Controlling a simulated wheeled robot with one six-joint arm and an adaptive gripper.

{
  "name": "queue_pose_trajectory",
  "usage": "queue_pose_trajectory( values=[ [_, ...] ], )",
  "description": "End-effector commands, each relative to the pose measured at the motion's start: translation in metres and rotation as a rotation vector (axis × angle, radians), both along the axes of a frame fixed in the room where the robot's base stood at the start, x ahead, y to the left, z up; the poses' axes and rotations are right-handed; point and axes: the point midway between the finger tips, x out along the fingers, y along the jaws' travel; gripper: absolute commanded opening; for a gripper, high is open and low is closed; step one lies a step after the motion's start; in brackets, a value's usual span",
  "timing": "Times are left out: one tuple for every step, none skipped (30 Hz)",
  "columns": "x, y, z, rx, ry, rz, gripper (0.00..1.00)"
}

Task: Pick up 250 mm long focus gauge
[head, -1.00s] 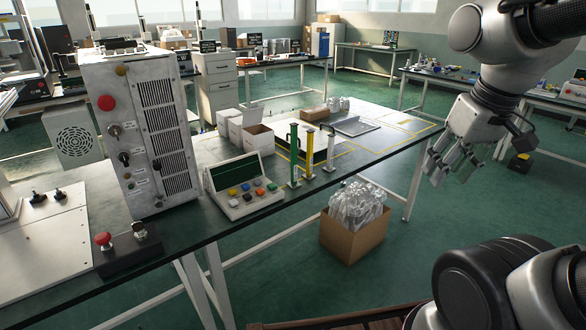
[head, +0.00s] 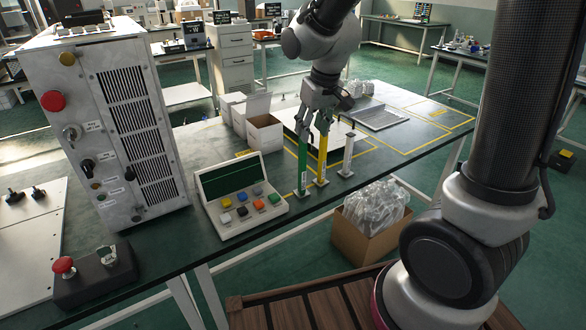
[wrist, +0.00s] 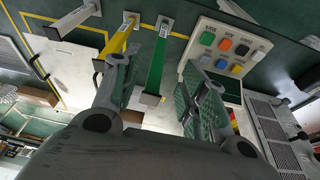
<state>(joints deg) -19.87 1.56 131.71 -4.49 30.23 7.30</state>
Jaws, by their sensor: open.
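Three upright gauges stand in a row on the dark table: a green one (head: 303,165), a yellow one (head: 322,162) and a pale grey one (head: 348,155). Their labels are too small to read, so I cannot tell which is 250 mm. My gripper (head: 313,127) is open and empty at the tops of the green and yellow gauges. In the wrist view my gripper (wrist: 157,78) has the green gauge (wrist: 157,67) showing between its fingers. The yellow gauge (wrist: 120,42) is partly behind one finger, and the grey gauge (wrist: 73,20) is farther left. Contact cannot be told.
A tall control cabinet (head: 118,125) stands farther left. White boxes (head: 264,133) and a grey tray (head: 376,117) are behind. A cardboard box of plastic wrap (head: 365,240) sits below the table's front edge.

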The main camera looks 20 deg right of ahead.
Motion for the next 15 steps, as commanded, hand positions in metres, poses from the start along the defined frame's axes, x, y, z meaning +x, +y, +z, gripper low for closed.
queue_pose_trajectory(
  values=[
    [0.006,0.002,0.004,0.009,-0.023,-0.004,0.43],
    [0.009,0.003,0.006,0.015,-0.036,-0.006,0.43],
    [0.013,0.005,0.008,0.022,-0.050,-0.008,0.43],
    [0.016,0.006,0.009,0.025,-0.060,-0.011,0.43],
    [0.018,0.006,0.011,0.031,-0.070,-0.013,0.43],
    [0.020,0.007,0.011,0.036,-0.079,-0.016,0.43],
    [0.021,0.008,0.012,0.038,-0.084,-0.019,0.43],
    [0.023,0.008,0.011,0.041,-0.088,-0.022,0.43],
    [0.024,0.009,0.009,0.044,-0.092,-0.024,0.43],
    [0.026,0.009,0.007,0.045,-0.093,-0.027,0.43],
    [0.026,0.009,0.004,0.045,-0.092,-0.028,0.43],
    [0.028,0.010,0.000,0.046,-0.092,-0.029,0.43],
    [0.030,0.010,-0.004,0.046,-0.092,-0.029,0.43],
    [0.031,0.010,-0.007,0.045,-0.091,-0.029,0.43],
    [0.032,0.010,-0.012,0.046,-0.092,-0.029,0.43]
  ],
)
